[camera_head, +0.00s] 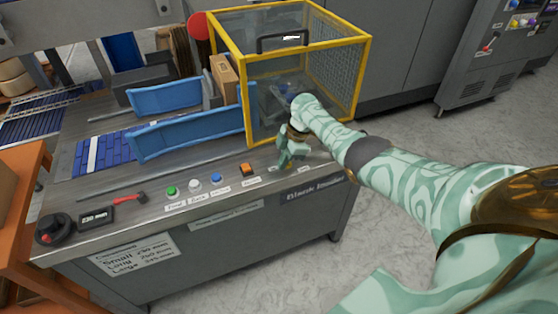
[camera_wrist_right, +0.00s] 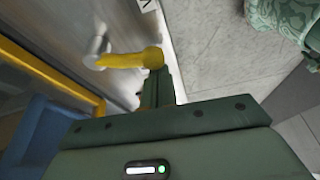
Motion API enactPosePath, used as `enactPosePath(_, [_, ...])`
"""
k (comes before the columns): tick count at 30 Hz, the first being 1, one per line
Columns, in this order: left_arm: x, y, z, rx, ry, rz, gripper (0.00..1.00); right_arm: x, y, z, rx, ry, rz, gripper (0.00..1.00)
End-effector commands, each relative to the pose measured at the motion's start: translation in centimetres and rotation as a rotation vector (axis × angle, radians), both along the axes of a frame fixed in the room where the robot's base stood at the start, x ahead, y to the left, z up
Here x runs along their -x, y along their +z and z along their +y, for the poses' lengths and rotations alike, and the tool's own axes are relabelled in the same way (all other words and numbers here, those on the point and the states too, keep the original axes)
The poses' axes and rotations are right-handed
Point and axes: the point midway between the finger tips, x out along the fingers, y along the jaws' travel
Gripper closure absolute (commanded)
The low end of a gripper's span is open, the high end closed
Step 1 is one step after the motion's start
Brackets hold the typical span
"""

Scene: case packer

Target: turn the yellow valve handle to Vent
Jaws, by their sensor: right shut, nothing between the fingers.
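The yellow valve handle (camera_wrist_right: 128,60) shows in the right wrist view, with its grey metal pivot at its left end and its rounded free end to the right. In the head view I cannot make it out; my right gripper (camera_head: 284,158) is over that part of the panel. My right gripper (camera_wrist_right: 158,84) is shut and empty. Its fingertips are close beside the handle's free end; whether they touch it I cannot tell. Small white labels lie by the gripper in the head view, too small to read. My left gripper is not in view.
A yellow-framed mesh guard (camera_head: 305,75) stands just behind my right gripper. Green, white and blue buttons (camera_head: 194,185) and an orange switch (camera_head: 247,170) line the panel to its left. Blue guide rails (camera_head: 190,137) lie farther back. The floor to the right is clear.

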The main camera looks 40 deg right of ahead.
Motion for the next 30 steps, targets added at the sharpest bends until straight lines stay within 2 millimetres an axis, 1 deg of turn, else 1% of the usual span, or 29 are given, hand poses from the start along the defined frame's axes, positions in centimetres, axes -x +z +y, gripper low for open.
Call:
enactPosePath(9, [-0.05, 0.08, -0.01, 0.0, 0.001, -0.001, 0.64, 0.41, -0.02, -0.51, 0.002, -0.003, 0.002, 1.0])
enactPosePath(25, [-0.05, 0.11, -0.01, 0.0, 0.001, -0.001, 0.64, 0.44, 0.01, -0.57, 0.002, -0.004, 0.001, 1.0])
enactPosePath(30, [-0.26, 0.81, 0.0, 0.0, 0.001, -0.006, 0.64, 0.51, 0.71, -0.33, 0.001, -0.004, 0.0, 1.0])
